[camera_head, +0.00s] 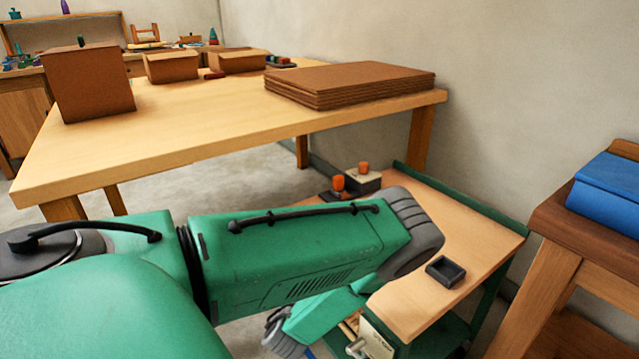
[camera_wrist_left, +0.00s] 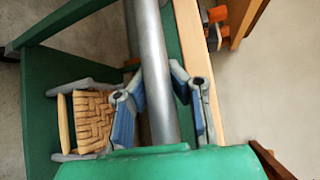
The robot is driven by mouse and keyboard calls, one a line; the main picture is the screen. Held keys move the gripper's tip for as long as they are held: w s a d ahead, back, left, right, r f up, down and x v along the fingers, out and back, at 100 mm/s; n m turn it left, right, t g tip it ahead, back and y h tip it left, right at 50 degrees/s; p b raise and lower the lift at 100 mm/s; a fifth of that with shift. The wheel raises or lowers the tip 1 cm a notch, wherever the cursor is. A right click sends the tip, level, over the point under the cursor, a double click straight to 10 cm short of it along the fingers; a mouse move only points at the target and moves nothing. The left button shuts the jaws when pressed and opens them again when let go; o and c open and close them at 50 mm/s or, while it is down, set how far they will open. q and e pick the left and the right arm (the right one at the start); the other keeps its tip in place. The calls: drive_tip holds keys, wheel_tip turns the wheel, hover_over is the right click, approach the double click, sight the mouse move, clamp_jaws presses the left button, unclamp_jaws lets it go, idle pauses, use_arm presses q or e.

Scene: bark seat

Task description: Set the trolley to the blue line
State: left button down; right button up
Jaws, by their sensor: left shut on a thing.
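The trolley (camera_head: 440,225) stands at the lower right in the head view, with a wooden top and green edges and legs. In the left wrist view its green frame (camera_wrist_left: 38,95) shows, along with a grey metal bar (camera_wrist_left: 152,35) that looks like its handle. My left gripper (camera_wrist_left: 158,85) has its blue-grey fingers on both sides of this bar and is shut on it. In the head view my green left arm covers part of the trolley and hides the grip. A tiny blue bit shows at the bottom edge there; I cannot tell if it is the blue line. My right gripper is not in view.
A dark open box (camera_head: 446,271) and orange-handled tools (camera_head: 338,183) sit on the trolley top. A woven seat piece (camera_wrist_left: 92,122) lies beside the gripper. A long table (camera_head: 200,120) stands behind, and a wooden stand (camera_head: 560,225) with a blue box (camera_head: 607,190) stands close right.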

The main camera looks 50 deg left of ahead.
use_arm(q)
drive_tip(key=shift+s+a+r, duration=0.15)
drive_tip(key=shift+a, duration=0.05)
drive_tip(key=c, duration=1.6)
unclamp_jaws()
drive_tip(key=shift+o, duration=0.9)
drive_tip(key=shift+d, duration=0.1)
drive_tip(key=shift+s+d, duration=0.15)
drive_tip(key=v, duration=1.1)
drive_tip(key=shift+s+d, duration=0.15)
drive_tip(key=shift+s, duration=0.05)
